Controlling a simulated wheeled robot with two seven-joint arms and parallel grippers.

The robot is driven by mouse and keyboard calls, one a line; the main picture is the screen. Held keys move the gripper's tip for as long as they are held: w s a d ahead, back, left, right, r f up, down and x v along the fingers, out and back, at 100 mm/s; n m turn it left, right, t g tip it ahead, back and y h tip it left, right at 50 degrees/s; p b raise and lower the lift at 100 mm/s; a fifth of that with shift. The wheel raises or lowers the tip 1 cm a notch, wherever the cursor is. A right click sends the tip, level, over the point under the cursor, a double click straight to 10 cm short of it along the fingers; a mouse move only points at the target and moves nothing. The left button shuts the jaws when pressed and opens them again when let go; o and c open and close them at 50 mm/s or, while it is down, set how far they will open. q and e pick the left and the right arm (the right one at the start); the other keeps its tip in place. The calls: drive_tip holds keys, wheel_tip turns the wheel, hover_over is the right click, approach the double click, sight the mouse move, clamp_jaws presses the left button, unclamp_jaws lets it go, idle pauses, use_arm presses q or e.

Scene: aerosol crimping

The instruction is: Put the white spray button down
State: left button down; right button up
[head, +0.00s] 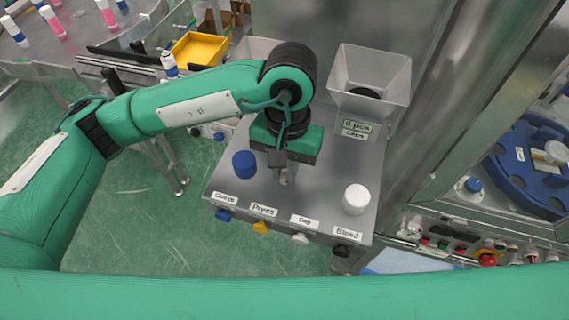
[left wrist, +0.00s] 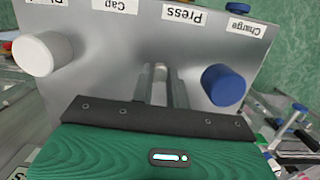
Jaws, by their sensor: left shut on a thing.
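My left gripper (head: 283,174) points down over the grey labelled bench top. Its two fingers (left wrist: 162,88) are shut on a small pale piece, the white spray button (left wrist: 161,73), which is mostly hidden between them. I cannot tell whether the button touches the bench top. A blue cylinder (head: 243,164) stands left of the gripper, and a larger white cylinder (head: 355,199) stands to the right. In the left wrist view the blue cylinder (left wrist: 224,86) is right of the fingers and the white one (left wrist: 42,54) is left. My right gripper is not in view.
The bench top (head: 317,195) is clear between the gripper and the white cylinder. A metal hopper (head: 370,82) stands behind, with a caps label. Coloured buttons line the front edge. A yellow tray (head: 199,49) and a blue rotary table (head: 527,165) lie farther off.

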use_arm(q)
drive_tip(key=shift+f+b, duration=0.15)
drive_tip(key=shift+b, duration=0.15)
drive_tip(key=c, duration=1.4)
unclamp_jaws()
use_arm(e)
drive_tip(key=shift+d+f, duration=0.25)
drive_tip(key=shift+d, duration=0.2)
use_arm(q)
drive_tip(key=shift+r+p, duration=0.35)
drive_tip(key=r+b, duration=0.1)
drive_tip(key=r, duration=0.3)
drive_tip(key=w+r+b, duration=0.1)
drive_tip(key=r, duration=0.2)
drive_tip(key=r+b, duration=0.1)
drive_tip(key=r, duration=0.3)
drive_tip(key=shift+w+d+r+b, duration=0.25)
drive_tip(key=shift+w+r+b, duration=0.05)
drive_tip(key=shift+w+b, duration=0.05)
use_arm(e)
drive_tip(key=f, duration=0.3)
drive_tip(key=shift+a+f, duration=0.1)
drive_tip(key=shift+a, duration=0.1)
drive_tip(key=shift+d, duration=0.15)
